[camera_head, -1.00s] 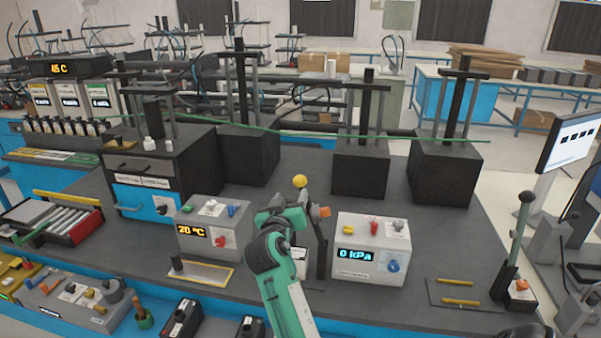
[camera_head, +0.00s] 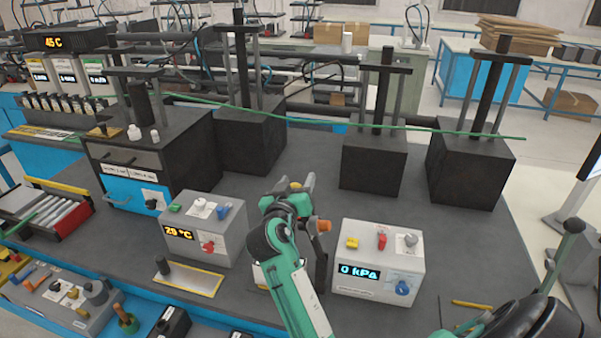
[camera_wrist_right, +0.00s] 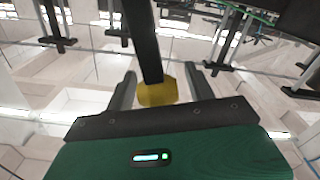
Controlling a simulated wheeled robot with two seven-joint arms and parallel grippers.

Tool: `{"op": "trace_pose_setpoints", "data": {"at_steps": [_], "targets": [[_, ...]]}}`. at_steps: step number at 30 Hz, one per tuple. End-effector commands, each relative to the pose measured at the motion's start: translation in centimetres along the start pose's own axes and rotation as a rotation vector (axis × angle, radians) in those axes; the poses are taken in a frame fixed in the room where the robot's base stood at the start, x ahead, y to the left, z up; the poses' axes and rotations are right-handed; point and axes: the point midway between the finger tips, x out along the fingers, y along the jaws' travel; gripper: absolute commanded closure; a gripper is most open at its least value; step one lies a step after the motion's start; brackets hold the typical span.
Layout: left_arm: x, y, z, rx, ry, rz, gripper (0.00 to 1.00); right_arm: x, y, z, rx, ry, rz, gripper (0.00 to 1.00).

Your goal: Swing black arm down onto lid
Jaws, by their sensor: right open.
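The black arm shows in the right wrist view (camera_wrist_right: 143,40) as a dark bar with a yellow knob (camera_wrist_right: 157,94) at its end. The knob sits between the two fingers of my open right gripper (camera_wrist_right: 161,72), with gaps visible at both sides. In the head view, the yellow knob (camera_head: 295,186) shows at the tip of my right gripper (camera_head: 290,188), at the middle of the bench. A dark upright bar (camera_head: 319,268) shows just right of my green forearm. The lid is not clearly visible, and my forearm covers much of that spot. My left gripper is out of view.
A grey temperature box (camera_head: 205,238) stands left of my forearm, and a grey kPa box (camera_head: 378,262) stands close on its right. Black presses (camera_head: 373,165) stand behind. The dark bench middle (camera_head: 300,150) is free.

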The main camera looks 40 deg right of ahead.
Motion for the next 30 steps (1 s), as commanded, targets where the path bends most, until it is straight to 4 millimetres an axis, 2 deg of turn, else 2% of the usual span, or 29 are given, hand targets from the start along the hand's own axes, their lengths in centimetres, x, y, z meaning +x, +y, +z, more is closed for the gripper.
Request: {"op": "trace_pose_setpoints", "data": {"at_steps": [11, 14, 20, 30], "targets": [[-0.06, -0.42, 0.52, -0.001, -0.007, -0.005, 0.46, -0.18, 0.00, 0.02, 0.001, -0.001, 0.001, 0.45], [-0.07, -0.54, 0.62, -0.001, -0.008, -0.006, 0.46, -0.17, 0.00, 0.01, 0.001, -0.001, 0.001, 0.61], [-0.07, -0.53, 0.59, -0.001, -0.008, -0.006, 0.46, -0.17, 0.00, 0.01, 0.001, -0.001, 0.001, 1.00], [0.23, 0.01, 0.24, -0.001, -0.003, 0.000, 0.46, 0.38, -0.38, 0.07, -0.018, 0.000, 0.001, 1.00]]}}
